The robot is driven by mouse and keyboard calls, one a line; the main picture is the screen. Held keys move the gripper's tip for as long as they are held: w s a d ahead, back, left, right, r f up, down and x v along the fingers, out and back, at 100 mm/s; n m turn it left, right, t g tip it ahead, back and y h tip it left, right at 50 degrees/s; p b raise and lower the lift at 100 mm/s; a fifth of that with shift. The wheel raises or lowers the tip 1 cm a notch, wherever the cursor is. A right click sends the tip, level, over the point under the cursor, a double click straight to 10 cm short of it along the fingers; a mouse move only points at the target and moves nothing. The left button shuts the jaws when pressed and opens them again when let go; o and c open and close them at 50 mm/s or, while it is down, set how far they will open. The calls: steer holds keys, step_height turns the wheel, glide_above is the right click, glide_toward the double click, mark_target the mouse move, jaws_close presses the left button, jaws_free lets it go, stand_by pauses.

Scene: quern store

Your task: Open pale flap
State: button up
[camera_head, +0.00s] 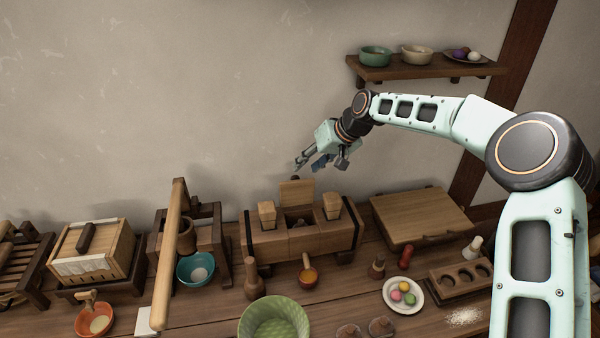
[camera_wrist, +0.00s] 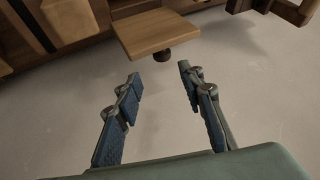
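The pale flap (camera_head: 297,193) is a light wooden panel on the middle of a wooden box (camera_head: 275,243) in the head view. It stands raised, with a dark opening (camera_head: 298,219) in front of it. In the wrist view the flap (camera_wrist: 157,35) shows at the top, with a dark round knob (camera_wrist: 162,56) at its edge. My gripper (camera_head: 309,166) is above the flap in the head view, apart from it. In the wrist view my gripper's (camera_wrist: 157,72) two blue-padded fingers are spread, with nothing between them.
Two wooden blocks (camera_head: 267,214) (camera_head: 332,205) stand up on either side of the flap. A wall shelf (camera_head: 425,70) with bowls is at upper right. A wooden board (camera_head: 420,213) lies right of the box.

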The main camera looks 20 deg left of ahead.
steer(key=v, duration=0.3)
steer(key=shift+d+r, duration=0.2)
steer(key=shift+r, duration=0.1)
steer(key=shift+f, duration=0.1)
